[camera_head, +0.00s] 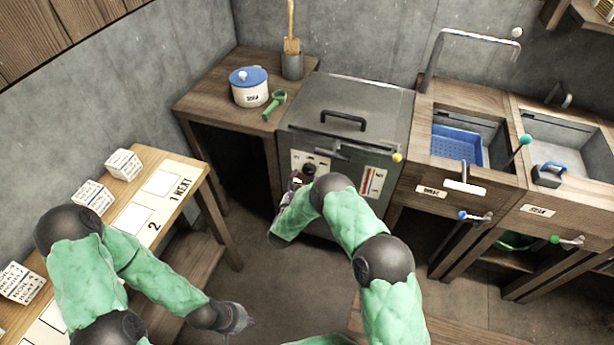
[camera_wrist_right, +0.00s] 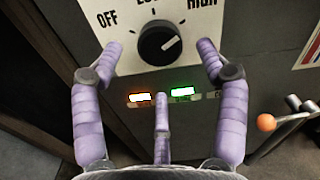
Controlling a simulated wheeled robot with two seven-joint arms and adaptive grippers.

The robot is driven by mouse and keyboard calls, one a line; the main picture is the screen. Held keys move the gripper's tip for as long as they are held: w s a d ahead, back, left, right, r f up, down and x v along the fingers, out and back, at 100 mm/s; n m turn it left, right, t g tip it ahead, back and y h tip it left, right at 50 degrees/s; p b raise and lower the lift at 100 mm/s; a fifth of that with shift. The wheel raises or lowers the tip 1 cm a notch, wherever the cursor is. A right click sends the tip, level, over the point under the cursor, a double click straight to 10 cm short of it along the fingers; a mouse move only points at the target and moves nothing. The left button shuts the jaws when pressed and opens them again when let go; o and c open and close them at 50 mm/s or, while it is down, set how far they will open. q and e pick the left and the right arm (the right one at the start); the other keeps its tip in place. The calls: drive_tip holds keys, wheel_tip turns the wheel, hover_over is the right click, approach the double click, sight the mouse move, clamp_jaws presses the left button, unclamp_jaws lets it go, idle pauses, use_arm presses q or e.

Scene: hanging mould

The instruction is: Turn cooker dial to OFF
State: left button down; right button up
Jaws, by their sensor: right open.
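The cooker (camera_head: 345,105) is a grey metal box with a black-handled lid. Its black round dial (camera_wrist_right: 160,43) sits on a white panel marked OFF, a partly cut-off label starting LO, and HIGH. The dial's white pointer line aims up and right, toward the HIGH side and away from OFF. My right gripper (camera_wrist_right: 160,50) is open, with its purple fingers either side of the dial and apart from it. In the head view the dial (camera_head: 309,170) shows just beside my right gripper (camera_head: 296,186). My left gripper (camera_head: 236,319) hangs low, away from the cooker; its fingers are unclear.
Orange and green lights (camera_wrist_right: 183,92) glow below the dial. An orange-knobbed lever (camera_wrist_right: 266,122) stands at the right. A blue-lidded pot (camera_head: 249,90) and green tool (camera_head: 274,106) sit on the left counter. Sinks (camera_head: 458,140) stand right. A numbered table (camera_head: 150,205) is at left.

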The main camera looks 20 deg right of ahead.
sight(308, 173)
drive_tip(key=shift+b+x, duration=0.55)
drive_tip(key=shift+x, duration=1.65)
drive_tip(key=shift+s, duration=0.1)
drive_tip(key=c, duration=1.1)
